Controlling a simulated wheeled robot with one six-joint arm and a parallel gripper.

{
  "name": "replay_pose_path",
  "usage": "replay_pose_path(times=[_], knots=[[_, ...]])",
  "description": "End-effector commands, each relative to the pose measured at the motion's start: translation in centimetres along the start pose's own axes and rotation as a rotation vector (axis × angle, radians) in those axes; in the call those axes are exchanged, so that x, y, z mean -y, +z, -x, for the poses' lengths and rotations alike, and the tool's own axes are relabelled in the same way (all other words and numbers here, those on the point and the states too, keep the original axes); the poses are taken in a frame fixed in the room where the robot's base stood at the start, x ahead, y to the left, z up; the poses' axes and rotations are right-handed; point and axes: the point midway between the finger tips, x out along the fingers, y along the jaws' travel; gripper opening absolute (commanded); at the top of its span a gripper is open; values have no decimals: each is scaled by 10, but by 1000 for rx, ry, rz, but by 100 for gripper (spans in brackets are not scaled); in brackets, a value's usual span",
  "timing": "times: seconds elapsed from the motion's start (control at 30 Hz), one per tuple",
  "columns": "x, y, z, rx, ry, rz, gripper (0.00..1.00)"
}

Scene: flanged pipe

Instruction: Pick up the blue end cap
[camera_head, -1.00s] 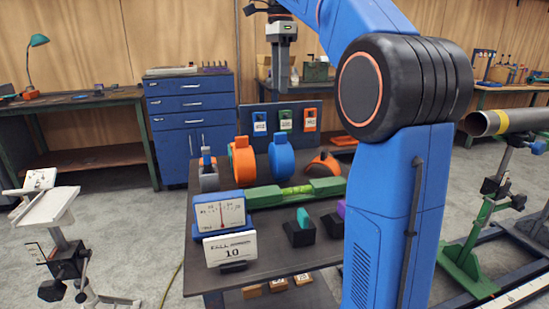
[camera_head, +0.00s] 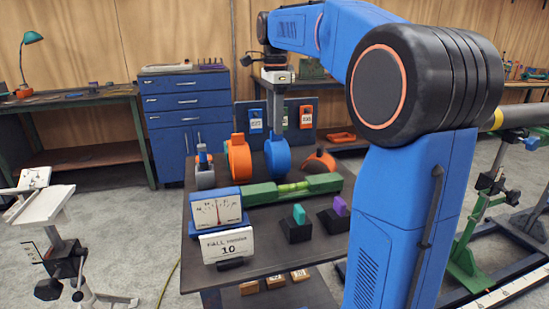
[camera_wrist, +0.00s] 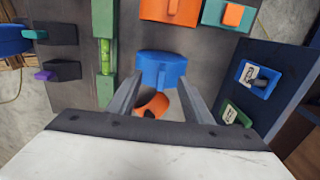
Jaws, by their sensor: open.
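The blue end cap (camera_head: 277,160) stands upright on the dark table, between an orange cap (camera_head: 238,160) on its left and a lower orange part (camera_head: 319,162) on its right. My gripper (camera_head: 279,133) points down just above the blue cap in the head view, overlapping its top. In the wrist view, the open fingers (camera_wrist: 160,88) extend toward the blue end cap (camera_wrist: 161,70), which shows at and beyond their tips. Nothing is held. I cannot tell how much height separates the tips from the cap.
A dark panel with tags (camera_head: 306,115) stands behind the caps. A green level (camera_head: 293,190) lies in front of them. Nearer are a gauge (camera_head: 216,210), a number card (camera_head: 228,245) and small dark blocks (camera_head: 297,230). A grey-and-blue tool (camera_head: 204,172) stands at left.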

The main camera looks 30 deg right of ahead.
Motion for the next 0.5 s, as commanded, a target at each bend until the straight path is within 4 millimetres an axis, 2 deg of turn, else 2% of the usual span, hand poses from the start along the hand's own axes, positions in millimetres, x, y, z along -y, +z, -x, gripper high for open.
replay_pose_path(times=[0.2, 0.5], knots=[[3, 0, -29, 0, 2, 0, 46], [3, 0, -37, 0, 0, 0, 46]])
